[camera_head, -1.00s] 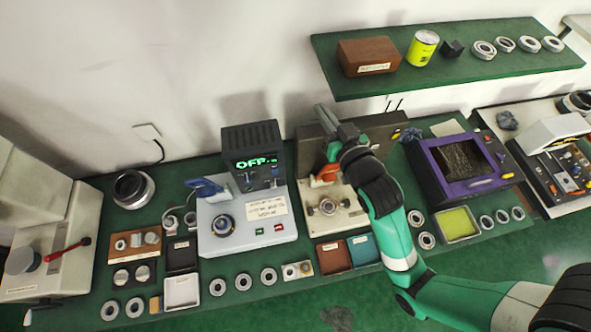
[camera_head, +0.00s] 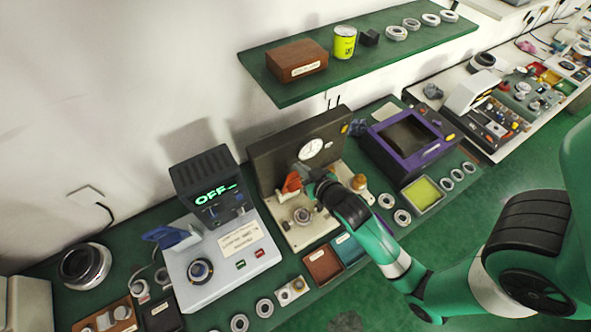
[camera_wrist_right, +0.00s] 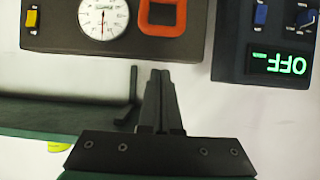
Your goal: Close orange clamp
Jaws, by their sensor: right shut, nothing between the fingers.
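The orange clamp (camera_head: 292,182) is on the front of a dark upright panel, above a cream base plate (camera_head: 328,232). Its open loop-shaped orange handle also shows at the top of the right wrist view (camera_wrist_right: 163,32). My right gripper (camera_head: 305,172) is beside the clamp, just right of it in the head view, and partly hides that area. In the right wrist view its fingers (camera_wrist_right: 161,75) are together and empty, pointing toward the orange handle with a gap between. The clamp's exact arm position is hard to tell. My left gripper is not in view.
A white dial gauge (camera_head: 312,148) is on the dark panel (camera_head: 270,160) next to the clamp. A grey device with an "OFF" display (camera_head: 215,194) stands at left. A purple-framed box (camera_head: 410,140) stands at right. A green shelf (camera_head: 290,95) hangs above.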

